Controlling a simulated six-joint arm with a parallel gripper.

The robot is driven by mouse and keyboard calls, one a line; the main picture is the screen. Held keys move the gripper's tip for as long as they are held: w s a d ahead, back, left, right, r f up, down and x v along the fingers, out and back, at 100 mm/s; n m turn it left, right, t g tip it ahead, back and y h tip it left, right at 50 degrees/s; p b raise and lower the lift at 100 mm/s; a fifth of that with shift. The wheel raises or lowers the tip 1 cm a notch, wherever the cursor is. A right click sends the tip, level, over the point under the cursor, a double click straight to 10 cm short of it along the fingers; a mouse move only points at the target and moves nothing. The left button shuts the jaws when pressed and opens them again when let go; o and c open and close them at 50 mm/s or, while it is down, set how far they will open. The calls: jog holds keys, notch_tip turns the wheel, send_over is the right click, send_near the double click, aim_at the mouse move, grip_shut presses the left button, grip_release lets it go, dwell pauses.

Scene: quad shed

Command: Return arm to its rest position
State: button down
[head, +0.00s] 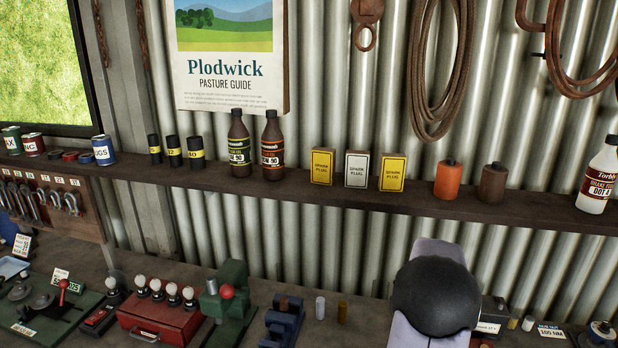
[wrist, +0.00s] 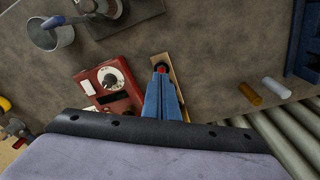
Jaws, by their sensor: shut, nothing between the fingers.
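My gripper (wrist: 161,70) shows in the wrist view as two blue fingers, shut and empty, pointing away from the camera over the bench. A small red spot shows at the fingertips; I cannot tell what it belongs to. In the head view a pale purple-grey link of my arm with a black rounded joint stands at the lower right, in front of the bench and below the shelf. My gripper itself does not show in the head view.
The wrist view shows a red box with a dial (wrist: 121,102) left of the fingers, a wooden strip (wrist: 181,78) beside them, and a grey cup (wrist: 60,36).

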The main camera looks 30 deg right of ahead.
jog(key=w+a+n, duration=0.2)
jog(key=a+n, duration=0.2)
jog(key=a, duration=0.8)
jog(key=w+a+n, duration=0.2)
jog(key=a+n, duration=0.2)
jog(key=a, duration=0.7)
jog(key=s+a+f+n, duration=0.1)
jog(key=s+a+n, duration=0.2)
jog(key=a, duration=0.4)
jog(key=s+a+n+y+b, duration=0.1)
jog(key=s+a+n, duration=0.2)
jog(key=s+a, duration=0.2)
jog(key=shift+a+f+n, duration=0.4)
jog(key=shift+a, duration=0.85)
